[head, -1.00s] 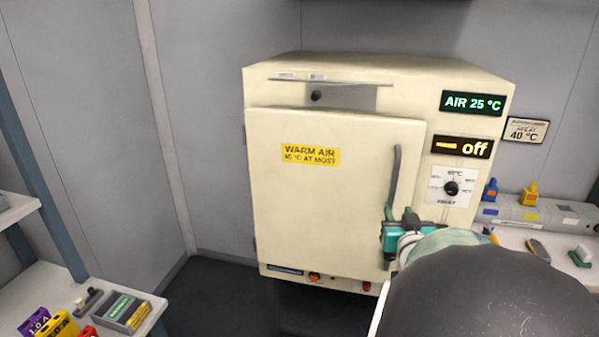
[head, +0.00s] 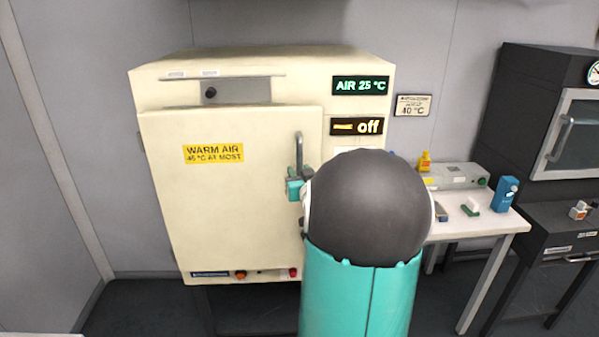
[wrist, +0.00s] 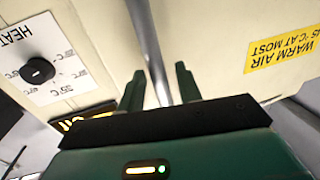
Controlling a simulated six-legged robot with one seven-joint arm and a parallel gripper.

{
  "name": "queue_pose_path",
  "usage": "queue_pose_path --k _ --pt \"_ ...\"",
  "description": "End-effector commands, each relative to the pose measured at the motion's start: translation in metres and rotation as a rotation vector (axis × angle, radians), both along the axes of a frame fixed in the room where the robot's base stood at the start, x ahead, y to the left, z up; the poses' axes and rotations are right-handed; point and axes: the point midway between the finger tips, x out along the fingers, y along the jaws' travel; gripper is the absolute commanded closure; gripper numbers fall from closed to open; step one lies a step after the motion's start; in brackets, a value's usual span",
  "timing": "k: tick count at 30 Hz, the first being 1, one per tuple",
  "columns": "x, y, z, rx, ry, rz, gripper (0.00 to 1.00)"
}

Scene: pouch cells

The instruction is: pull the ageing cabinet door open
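The ageing cabinet (head: 355,105) is a cream box with a green "AIR 25 °C" display and an amber "off" display. Its cream door (head: 230,215) bears a yellow "WARM AIR" label and looks shut or nearly so; I cannot tell a small gap. The upright grey handle (head: 299,150) is at the door's right edge. My gripper (head: 294,188) is at the handle's lower part. In the wrist view, the handle (wrist: 146,45) runs between the two fingers of my gripper (wrist: 160,80), with a small space visible beside it. My arm hides the cabinet's lower right front.
A dark oven (head: 560,130) is farther right. Grey wall (head: 60,170) and dark floor (head: 135,300) are clear at left.

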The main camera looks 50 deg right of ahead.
Motion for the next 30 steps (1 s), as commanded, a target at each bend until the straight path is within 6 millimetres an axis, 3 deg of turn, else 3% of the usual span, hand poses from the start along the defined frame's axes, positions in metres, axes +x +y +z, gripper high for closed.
queue_pose_path --k 11,16,17,30 --pt "0.0052 -0.005 0.0001 0.0 0.0 -0.001 0.65" --pt "0.0051 -0.0049 0.0 0.0 0.0 -0.001 0.99" --pt "0.0051 -0.0049 0.0 0.0 0.0 -0.001 1.0" --pt "0.0043 -0.0031 -0.0003 0.0 0.0 -0.008 1.0"
